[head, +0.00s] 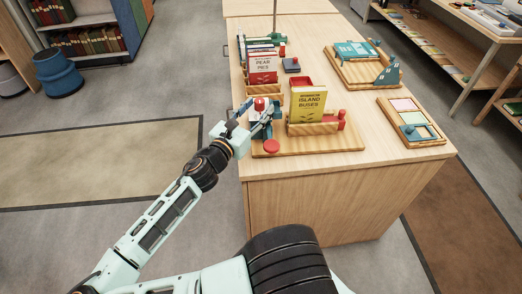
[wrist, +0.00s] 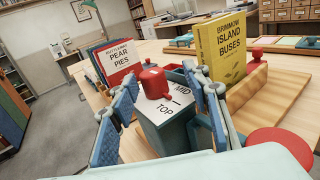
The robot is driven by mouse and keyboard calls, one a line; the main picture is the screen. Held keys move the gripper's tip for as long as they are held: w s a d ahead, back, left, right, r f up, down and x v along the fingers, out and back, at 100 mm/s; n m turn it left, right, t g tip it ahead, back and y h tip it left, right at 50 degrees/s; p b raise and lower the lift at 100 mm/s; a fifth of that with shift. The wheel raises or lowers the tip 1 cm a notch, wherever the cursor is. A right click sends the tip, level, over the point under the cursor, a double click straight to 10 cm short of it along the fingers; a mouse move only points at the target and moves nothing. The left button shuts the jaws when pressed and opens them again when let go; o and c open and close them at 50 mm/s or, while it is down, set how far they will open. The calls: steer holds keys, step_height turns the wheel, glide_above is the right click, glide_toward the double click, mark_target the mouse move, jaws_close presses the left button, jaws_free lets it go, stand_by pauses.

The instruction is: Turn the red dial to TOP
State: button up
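The red dial (wrist: 153,82) sits on the sloped white top of a grey box (wrist: 174,132), with the words MID and TOP printed beside it. A small red nub shows on the dial's near right side; I cannot tell exactly which mark it points to. My gripper (wrist: 160,88) is open, with one blue-padded finger on each side of the box and dial. A gap shows between the fingers and the dial. In the head view, the dial (head: 259,104) shows at my gripper (head: 258,117), which hides most of the box.
A yellow book (head: 308,104) stands in a wooden holder right of the dial. A red disc (head: 271,146) lies at the board's near left. The red PEAR PIES book (head: 263,70) stands behind. Trays (head: 412,121) sit to the right; the table's front right is clear.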

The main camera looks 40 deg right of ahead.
steer(key=shift+a+n+t, duration=0.15)
steer(key=shift+n+t, duration=0.15)
steer(key=shift+t, duration=0.1)
steer(key=v, duration=1)
steer(key=s+m+g+y+p, duration=0.1)
steer(key=s+m+g+y, duration=0.2)
steer(key=s+m+g, duration=0.5)
steer(key=f+m+g, duration=0.1)
steer(key=m+g, duration=0.2)
steer(key=m, duration=0.1)
steer(key=shift+s+d+m+g+p, duration=0.2)
steer(key=shift+d+m+g+p, duration=0.1)
steer(key=shift+d+g+p, duration=0.1)
steer(key=shift+r, duration=0.1)
